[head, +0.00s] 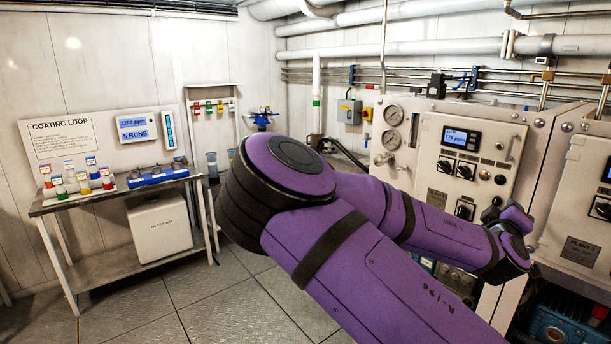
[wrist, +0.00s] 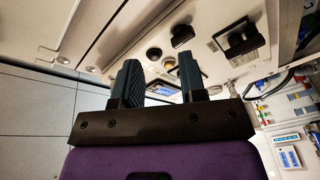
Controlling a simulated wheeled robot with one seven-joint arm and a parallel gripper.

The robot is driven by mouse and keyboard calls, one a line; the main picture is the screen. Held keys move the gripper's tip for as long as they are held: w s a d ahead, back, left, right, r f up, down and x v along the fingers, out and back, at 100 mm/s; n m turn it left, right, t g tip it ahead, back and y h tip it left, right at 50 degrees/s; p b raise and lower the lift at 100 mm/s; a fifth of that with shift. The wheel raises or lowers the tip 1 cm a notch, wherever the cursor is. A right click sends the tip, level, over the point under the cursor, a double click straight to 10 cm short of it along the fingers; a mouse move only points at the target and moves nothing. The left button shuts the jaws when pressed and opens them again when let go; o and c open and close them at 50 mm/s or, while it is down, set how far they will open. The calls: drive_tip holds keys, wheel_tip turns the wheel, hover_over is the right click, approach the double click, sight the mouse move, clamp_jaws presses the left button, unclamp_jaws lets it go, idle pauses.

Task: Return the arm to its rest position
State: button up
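My purple arm crosses the head view from the bottom centre. Its elbow is at the middle, and its forearm reaches right to the front of the control panel (head: 470,160). My gripper (wrist: 160,78) shows in the wrist view with its two dark fingers apart and nothing between them. In the head view the fingers are mostly hidden by the wrist. The panel face, with black knobs (wrist: 182,35) and a small lit display (wrist: 163,89), appears turned over beyond the fingers in the wrist view. I cannot tell the exact distance between fingers and panel.
A second panel, Plant 2 (head: 588,200), stands at the right edge. Pressure gauges (head: 393,115) and pipes run behind the arm. Tiled floor (head: 225,300) between is clear.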

drive_tip(key=s+d+f+m+g+y, duration=0.1)
drive_tip(key=s+d+f+m+g, duration=0.15)
drive_tip(key=f, duration=0.25)
drive_tip(key=s+d+f+m+g+y, duration=0.1)
drive_tip(key=f+m+g, duration=0.1)
drive_tip(key=f+g, duration=0.15)
drive_tip(key=s+a+f+m+g+y, duration=0.3)
drive_tip(key=a+f+y, duration=0.1)
drive_tip(key=a+y, duration=0.1)
drive_tip(key=s+a+r+n+y, duration=0.2)
drive_tip(key=s+a+r+y, duration=0.45)
drive_tip(key=r, duration=0.55)
drive_tip(key=s+a+r+h, duration=0.1)
drive_tip(key=s+a+r, duration=0.2)
drive_tip(key=s+r, duration=0.2)
drive_tip(key=s+a+r+n+h, duration=0.1)
drive_tip(key=s+a+r, duration=0.1)
drive_tip(key=s+r, duration=0.4)
drive_tip(key=shift+s+a+r, duration=0.3)
drive_tip(key=shift+s+a, duration=0.1)
drive_tip(key=shift+s, duration=1.5)
drive_tip(key=shift+n, duration=0.25)
